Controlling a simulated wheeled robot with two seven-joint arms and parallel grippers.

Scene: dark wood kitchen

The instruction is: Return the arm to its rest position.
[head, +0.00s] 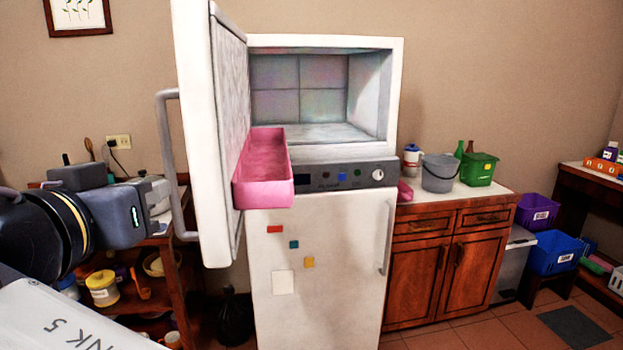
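My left arm comes in from the left edge, with its black and grey wrist in front of the wooden shelf. My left gripper (158,192) points right, close to the grey handle (170,150) of the open upper fridge door (195,120). Its fingers are small and partly hidden, so I cannot tell whether they are open or touch the handle. My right gripper is out of view. The upper compartment (320,90) of the white fridge is open and looks empty. A pink bin (265,190) sits at the door's inner side, in front of the compartment.
The lower fridge door (330,270) is shut. The left shelf holds a yellow tub (103,290) and other items. At right, a wooden cabinet (450,255) carries a grey bucket (439,175) and a green bin (478,170). Purple and blue bins stand further right.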

